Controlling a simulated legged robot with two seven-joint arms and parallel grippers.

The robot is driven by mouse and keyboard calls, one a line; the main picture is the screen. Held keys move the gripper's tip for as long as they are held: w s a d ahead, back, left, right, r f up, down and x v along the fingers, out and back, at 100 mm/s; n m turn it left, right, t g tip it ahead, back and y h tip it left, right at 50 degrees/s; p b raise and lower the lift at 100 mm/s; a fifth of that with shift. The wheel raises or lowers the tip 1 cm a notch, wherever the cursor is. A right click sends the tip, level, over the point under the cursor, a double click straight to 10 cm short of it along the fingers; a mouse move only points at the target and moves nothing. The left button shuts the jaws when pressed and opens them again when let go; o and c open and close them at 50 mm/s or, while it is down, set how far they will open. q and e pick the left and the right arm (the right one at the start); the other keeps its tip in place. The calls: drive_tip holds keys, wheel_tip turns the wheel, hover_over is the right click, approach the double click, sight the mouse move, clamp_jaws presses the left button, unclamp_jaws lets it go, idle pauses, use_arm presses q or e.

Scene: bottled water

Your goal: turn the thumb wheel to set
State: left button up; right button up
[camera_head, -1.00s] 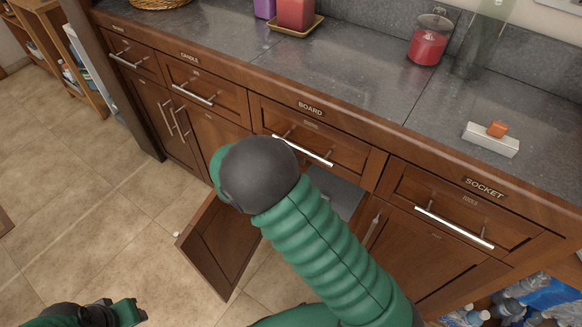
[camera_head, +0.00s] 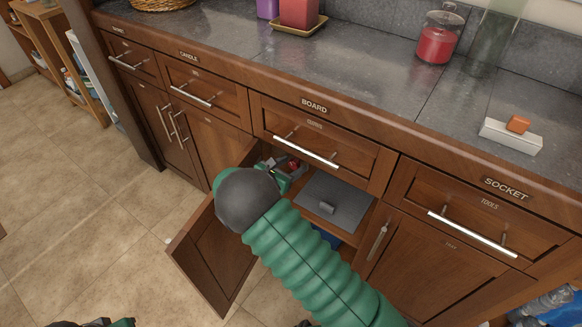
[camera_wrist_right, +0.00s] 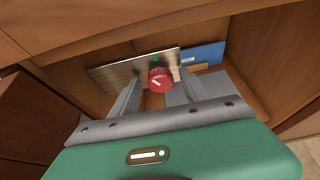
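A round red wheel (camera_wrist_right: 160,79) with a white mark sits on a metallic plate (camera_wrist_right: 115,74) inside the open cabinet. The red wheel also shows small in the head view (camera_head: 294,164). My right gripper (camera_wrist_right: 157,91) is open, its two grey fingers pointing at the wheel, one on each side in the picture. I cannot tell whether they touch it. In the head view my right gripper (camera_head: 276,174) is inside the cabinet opening, partly hidden behind my wrist. My left gripper (camera_head: 112,323) barely shows at the bottom left edge; its fingers are not clear.
The cabinet door (camera_head: 212,262) stands open left of my right arm. A grey panel with a small handle (camera_head: 345,205) lies in the cabinet. The drawer labelled BOARD (camera_head: 350,155) is shut above. The counter overhangs.

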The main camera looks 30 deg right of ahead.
clamp_jaws()
drive_tip(key=shift+b, duration=0.3)
drive_tip(key=shift+f+m+t+b, duration=0.2)
drive_tip(key=shift+m+t+b, duration=0.4)
drive_tip(key=shift+m+b, duration=0.25)
drive_tip(key=m+b, duration=0.1)
drive_tip(key=b, duration=0.1)
drive_tip(key=m+t+b, duration=0.1)
drive_tip(key=b, duration=0.1)
drive_tip(key=shift+s+f+t+y+b, duration=0.1)
drive_tip(key=shift+s+t+y+b, duration=0.05)
drive_tip(key=shift+t+y+b, duration=0.2)
drive_tip(key=shift+r+m+b, duration=0.2)
drive_tip(key=shift+m+b, duration=0.15)
drive_tip(key=shift+b, duration=0.3)
